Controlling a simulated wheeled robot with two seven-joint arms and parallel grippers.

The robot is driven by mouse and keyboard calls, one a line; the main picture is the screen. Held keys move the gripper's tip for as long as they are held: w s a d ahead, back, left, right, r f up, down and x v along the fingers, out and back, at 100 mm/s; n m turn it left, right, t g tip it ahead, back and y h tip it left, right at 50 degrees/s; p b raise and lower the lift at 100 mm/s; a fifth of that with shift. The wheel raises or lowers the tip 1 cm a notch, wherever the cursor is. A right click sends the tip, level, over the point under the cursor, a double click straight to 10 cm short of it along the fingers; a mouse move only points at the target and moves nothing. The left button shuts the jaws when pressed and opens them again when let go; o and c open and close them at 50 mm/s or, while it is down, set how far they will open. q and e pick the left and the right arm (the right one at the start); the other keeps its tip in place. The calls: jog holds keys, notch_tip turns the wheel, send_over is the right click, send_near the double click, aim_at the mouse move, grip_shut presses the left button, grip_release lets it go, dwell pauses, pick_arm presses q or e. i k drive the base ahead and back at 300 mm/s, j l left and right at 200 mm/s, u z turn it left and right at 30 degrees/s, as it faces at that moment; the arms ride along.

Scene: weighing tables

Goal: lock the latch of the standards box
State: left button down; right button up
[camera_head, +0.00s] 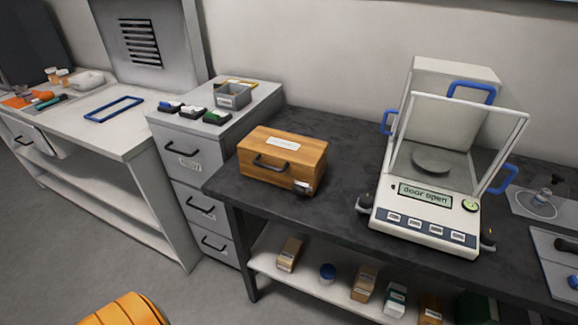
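The wooden box (283,155), which I take to be the standards box, sits on the dark table at its left end. Its lid looks closed, with a pale label on top and a dark handle (271,163) on the front. A small grey and dark fitting (303,188) at the front right lower corner may be the latch. It is too small to tell whether it is locked. Neither of my grippers is in view.
A balance (425,222) reading "door open" stands to the right on the dark table (330,228). A grey drawer cabinet (194,166) adjoins on the left, with small trays on top. The tabletop between box and balance is clear. Several small items lie on the shelf below.

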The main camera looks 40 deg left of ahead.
aim_at(298, 189)
jog(key=u, duration=1.15)
jog(key=j+z, duration=0.3)
jog(key=j, duration=0.3)
jog(key=j+z, duration=0.25)
jog(key=j, duration=0.35)
jog(key=i, duration=0.05)
